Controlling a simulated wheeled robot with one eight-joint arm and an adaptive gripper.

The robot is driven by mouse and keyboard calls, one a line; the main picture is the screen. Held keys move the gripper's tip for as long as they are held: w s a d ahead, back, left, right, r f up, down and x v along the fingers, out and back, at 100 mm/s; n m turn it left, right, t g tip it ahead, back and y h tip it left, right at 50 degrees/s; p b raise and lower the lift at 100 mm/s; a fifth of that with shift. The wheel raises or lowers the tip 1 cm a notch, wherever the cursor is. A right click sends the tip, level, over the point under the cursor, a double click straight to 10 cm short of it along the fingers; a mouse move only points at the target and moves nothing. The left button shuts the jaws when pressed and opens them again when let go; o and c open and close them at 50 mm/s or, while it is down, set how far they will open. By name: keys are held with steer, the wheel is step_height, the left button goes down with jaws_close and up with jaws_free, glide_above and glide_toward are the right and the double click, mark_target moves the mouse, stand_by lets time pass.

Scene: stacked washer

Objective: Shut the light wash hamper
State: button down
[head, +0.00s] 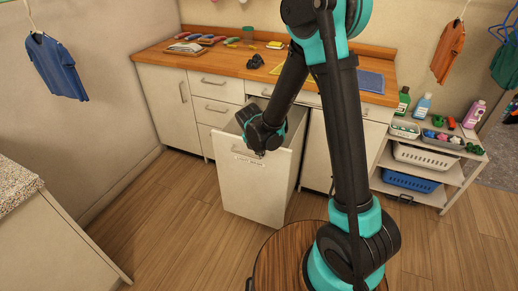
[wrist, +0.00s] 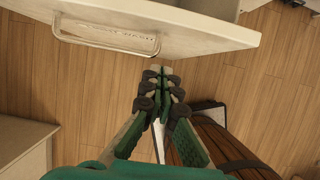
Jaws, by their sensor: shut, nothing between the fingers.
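The wash hamper (head: 256,190) is a white pull-out bin under the wooden counter, and it stands pulled out from the cabinet row. Its front carries a bar handle and a label; in the wrist view the front panel (wrist: 190,32) fills the top, with the handle (wrist: 105,36) at upper left and the word "WASH" partly readable. My gripper (head: 261,154) is at the upper part of the hamper front in the head view. In the wrist view my gripper (wrist: 162,76) is shut and empty, its tips close to the panel's edge, right of the handle. Contact cannot be told.
White cabinets (head: 172,98) flank the hamper under the counter (head: 225,62). A shelf rack (head: 440,180) with baskets and bottles stands at right. A granite-topped unit (head: 22,185) is at left. Wooden floor (head: 170,215) is clear left of the hamper.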

mark_target(266, 154)
steer(key=w, duration=0.1)
steer(key=w+d, duration=0.1)
steer(key=w+f, duration=0.1)
steer(key=w, duration=0.1)
steer(key=shift+d, duration=0.3)
steer(key=shift+w, duration=0.15)
